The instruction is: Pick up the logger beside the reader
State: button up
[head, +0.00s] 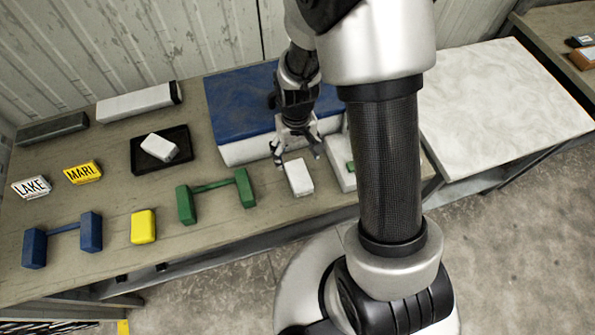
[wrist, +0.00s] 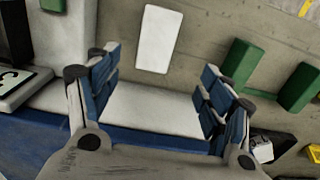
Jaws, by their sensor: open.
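A white block (head: 299,177), which looks like the logger, lies on the table near its front edge. It also shows in the wrist view (wrist: 158,38), beyond my fingertips. Right of it is a pale device with a green part (head: 340,172), probably the reader, partly hidden behind my arm. At the wrist view's left edge, its pale body (wrist: 45,92) is cut off. My gripper (head: 298,148) is open and empty, above the front of the blue-topped box and just behind the white block. In the wrist view, the gripper (wrist: 160,85) has its fingers wide apart.
A similar white block (head: 158,147) sits on a black tray (head: 178,163) further left. The blue-topped box (head: 240,100) is behind my gripper. Green (head: 215,187) and blue (head: 64,230) stands, a yellow block (head: 143,227) and LAKE (head: 31,187) and MARL (head: 82,172) signs stand left.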

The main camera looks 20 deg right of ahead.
jog(key=b, duration=0.1)
send_over(299, 175)
jog(key=f, duration=0.7)
jog(key=shift+w+a+f, duration=0.2)
jog(key=shift+a, duration=0.1)
jog(key=shift+s+d+f+b, duration=0.15)
jog(key=shift+f+b, duration=0.25)
jog(key=shift+f, duration=0.95)
jog(key=shift+w+d+f+b, duration=0.1)
jog(key=shift+f+b, duration=0.25)
jog(key=shift+f, duration=1)
jog(key=c, duration=1.2)
